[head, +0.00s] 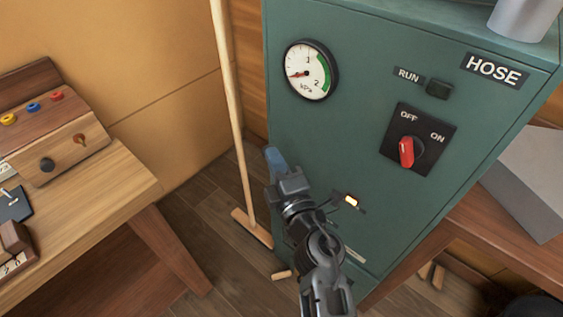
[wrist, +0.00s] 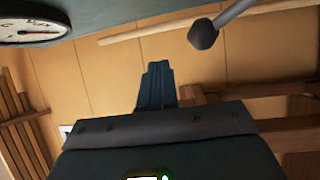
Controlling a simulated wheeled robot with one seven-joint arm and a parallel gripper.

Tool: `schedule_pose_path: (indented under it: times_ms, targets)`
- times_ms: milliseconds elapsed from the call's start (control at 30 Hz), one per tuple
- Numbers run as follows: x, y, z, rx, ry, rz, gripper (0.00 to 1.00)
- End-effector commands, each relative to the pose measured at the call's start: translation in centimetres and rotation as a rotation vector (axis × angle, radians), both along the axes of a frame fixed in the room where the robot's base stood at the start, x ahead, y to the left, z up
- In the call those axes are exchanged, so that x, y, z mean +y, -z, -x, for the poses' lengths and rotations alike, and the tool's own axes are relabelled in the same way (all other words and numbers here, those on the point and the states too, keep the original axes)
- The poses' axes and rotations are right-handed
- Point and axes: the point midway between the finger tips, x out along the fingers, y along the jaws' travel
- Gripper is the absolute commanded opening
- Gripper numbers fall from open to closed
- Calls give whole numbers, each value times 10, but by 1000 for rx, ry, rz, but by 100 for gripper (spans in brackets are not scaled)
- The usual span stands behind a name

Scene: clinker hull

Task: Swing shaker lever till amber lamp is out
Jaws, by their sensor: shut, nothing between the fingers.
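The amber lamp (head: 351,200) is a small lit patch low on the front of the green cabinet (head: 340,130), just right of my arm. A grey rod with a dark rounded knob (wrist: 204,34), which looks like the shaker lever, hangs in the upper right of the wrist view. In the head view I cannot make out the lever clearly; my arm covers that part of the cabinet. My gripper (head: 272,157) is in front of the cabinet's left edge. Its blue fingers (wrist: 158,75) are shut and empty, apart from the knob in the wrist view.
The cabinet carries a pressure gauge (head: 310,70), a dark RUN lamp (head: 439,90) and a red rotary switch (head: 407,152). A broom (head: 232,110) leans left of the cabinet. A wooden bench (head: 90,205) stands left, and a grey box (head: 530,180) sits right.

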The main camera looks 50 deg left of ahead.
Motion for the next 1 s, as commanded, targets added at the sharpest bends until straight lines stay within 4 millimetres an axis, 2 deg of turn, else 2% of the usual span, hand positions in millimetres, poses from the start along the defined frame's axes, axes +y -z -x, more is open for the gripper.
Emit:
schedule_pose_path:
  times_ms: [400,533,700,1000]
  targets:
    - [-52,-38,17,2,6,-1,0]
    - [-66,-45,23,3,4,-2,0]
    - [-75,-50,27,3,2,-1,0]
    - [-77,-50,27,1,2,0,0]
